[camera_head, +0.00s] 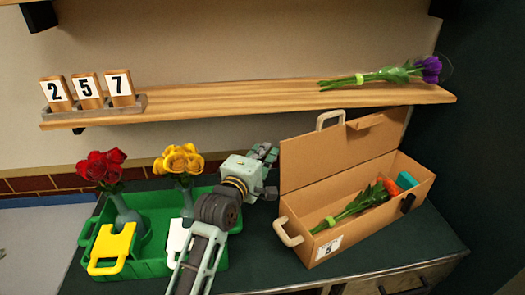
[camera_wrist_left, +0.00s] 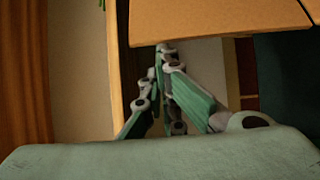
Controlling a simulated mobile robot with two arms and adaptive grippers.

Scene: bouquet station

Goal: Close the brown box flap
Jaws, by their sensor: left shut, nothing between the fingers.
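The brown box (camera_head: 362,225) sits at the right of the dark counter with its top open. Its flap (camera_head: 318,160) stands up along the back edge, with a pale handle at its top. A flower bunch with green stems (camera_head: 350,207) lies inside the box. My left gripper (camera_head: 268,154) is shut and empty, just left of the flap's left edge. In the left wrist view its fingertips (camera_wrist_left: 165,50) are together close under a brown panel (camera_wrist_left: 215,18), probably the flap; I cannot tell whether they touch. My right gripper is not in view.
A green tray (camera_head: 155,267) with red roses (camera_head: 103,165) and yellow roses (camera_head: 179,161) in vases stands left, beneath my left arm. A wooden shelf (camera_head: 230,97) above holds number blocks (camera_head: 88,88) and a purple flower (camera_head: 428,67). The counter front is clear.

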